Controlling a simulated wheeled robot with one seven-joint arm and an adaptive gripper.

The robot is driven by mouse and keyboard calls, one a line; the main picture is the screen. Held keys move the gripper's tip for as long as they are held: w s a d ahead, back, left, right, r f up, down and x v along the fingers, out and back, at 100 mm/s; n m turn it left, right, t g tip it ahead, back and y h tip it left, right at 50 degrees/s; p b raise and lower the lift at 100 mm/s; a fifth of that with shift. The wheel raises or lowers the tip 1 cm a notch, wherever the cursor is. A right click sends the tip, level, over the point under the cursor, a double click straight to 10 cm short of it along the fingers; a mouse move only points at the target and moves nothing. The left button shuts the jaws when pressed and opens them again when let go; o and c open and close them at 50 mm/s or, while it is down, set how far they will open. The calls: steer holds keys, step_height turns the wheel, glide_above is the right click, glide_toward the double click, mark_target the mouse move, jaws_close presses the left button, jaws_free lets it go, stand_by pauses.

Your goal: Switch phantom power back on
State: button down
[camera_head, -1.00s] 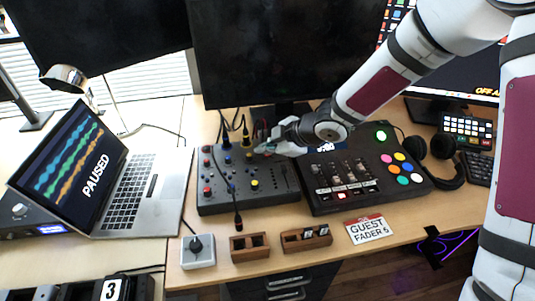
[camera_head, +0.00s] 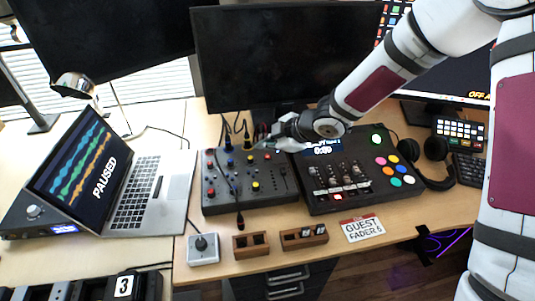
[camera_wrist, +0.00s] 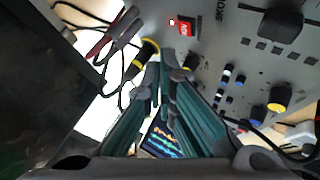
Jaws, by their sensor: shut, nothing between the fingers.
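The dark grey audio mixer (camera_head: 270,198) sits on the desk with coloured knobs and plugged cables. My gripper (camera_head: 262,142) is at its back edge, shut and empty. In the wrist view my gripper (camera_wrist: 161,66) has its fingertips close together near the mixer's panel (camera_wrist: 225,42). A small red square switch (camera_wrist: 184,27) with a pale marking shows bright just beyond the fingertips, apart from them in the picture. A black and yellow plug (camera_wrist: 147,50) is close beside the fingers.
The fader console (camera_head: 350,200) stands right of the mixer; a laptop (camera_head: 135,195) reading PAUSED is to the left. A monitor (camera_head: 285,60) rises behind. Two small wooden boxes (camera_head: 250,253) and a knob box (camera_head: 203,258) are in front. Cables crowd the mixer's back.

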mark_target(267, 159)
step_height(267, 159, up, 4)
steer(key=p, duration=0.5)
steer(key=shift+r+p, duration=0.2)
steer(key=shift+p, duration=0.15)
steer(key=s+d+r+m+t+h+p, duration=0.1)
steer(key=s+d+r+m+h, duration=0.4)
steer(key=d+r, duration=0.55)
steer(key=s+d+r+m+t+h+p, duration=0.1)
steer(key=s+d+r+m+h, duration=0.4)
steer(key=d+r, duration=0.6)
steer(key=s+d+r+m+g+y, duration=0.1)
steer(key=s+m, duration=0.4)
steer(key=s, duration=0.8)
steer(key=s+d+r+m+g+y, duration=0.1)
steer(key=s+m, duration=0.4)
steer(key=s, duration=0.9)
step_height(267, 159, up, 2)
steer(key=shift+d+r+m+g+p, duration=0.1)
steer(key=shift+d+m+g+p, duration=0.25)
steer(key=shift+d, duration=0.4)
